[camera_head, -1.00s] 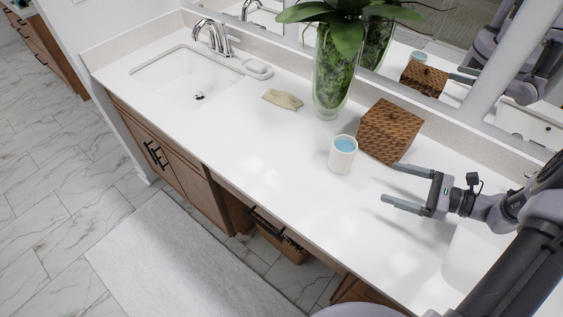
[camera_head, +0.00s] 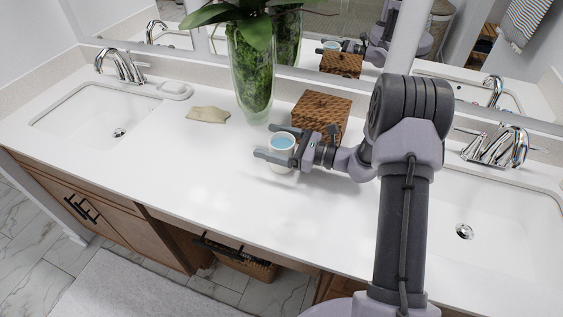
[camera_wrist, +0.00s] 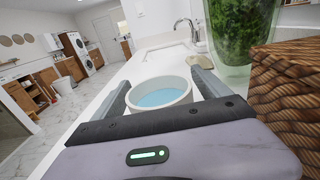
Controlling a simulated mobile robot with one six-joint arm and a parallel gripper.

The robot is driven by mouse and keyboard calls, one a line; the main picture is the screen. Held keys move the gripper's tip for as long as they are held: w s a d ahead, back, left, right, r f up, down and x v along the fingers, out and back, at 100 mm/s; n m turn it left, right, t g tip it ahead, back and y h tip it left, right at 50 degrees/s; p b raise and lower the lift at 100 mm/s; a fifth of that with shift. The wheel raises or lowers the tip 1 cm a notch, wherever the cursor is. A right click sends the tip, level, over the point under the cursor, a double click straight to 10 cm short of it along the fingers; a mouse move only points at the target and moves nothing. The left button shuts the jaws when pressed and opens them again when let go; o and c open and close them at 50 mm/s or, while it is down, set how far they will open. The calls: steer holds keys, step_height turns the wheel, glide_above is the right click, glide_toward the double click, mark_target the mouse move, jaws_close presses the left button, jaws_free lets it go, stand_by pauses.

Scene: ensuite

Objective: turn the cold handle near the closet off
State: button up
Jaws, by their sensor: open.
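A chrome faucet (camera_head: 506,146) with lever handles stands behind the right sink (camera_head: 475,225). A second chrome faucet (camera_head: 121,64) stands behind the left sink (camera_head: 95,118), and shows far off in the wrist view (camera_wrist: 184,27). I cannot tell from the frames which handle is the cold one near the closet, or whether water runs. My gripper (camera_head: 264,142) is open above the middle of the counter, away from both faucets. A white cup of blue liquid (camera_wrist: 160,94) appears between its fingers in the wrist view; contact cannot be told.
A woven box (camera_head: 321,112) and a glass vase with a plant (camera_head: 251,75) stand behind the gripper. A beige cloth-like item (camera_head: 207,115) and a white soap dish (camera_head: 175,91) lie to the left. The front of the counter (camera_head: 215,190) is clear. Mirrors line the back.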

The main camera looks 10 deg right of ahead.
jaws_close()
stand_by(0.4)
steer(key=shift+r, duration=0.2)
steer(key=s+d+r+p, duration=0.2)
steer(key=s+p, duration=0.1)
steer(key=s, duration=0.4)
steer(key=s+d+r+p, duration=0.2)
steer(key=s+p, duration=0.1)
steer(key=s, duration=0.5)
steer(key=shift+d+r, duration=0.3)
steer(key=shift+r, duration=0.05)
stand_by(0.3)
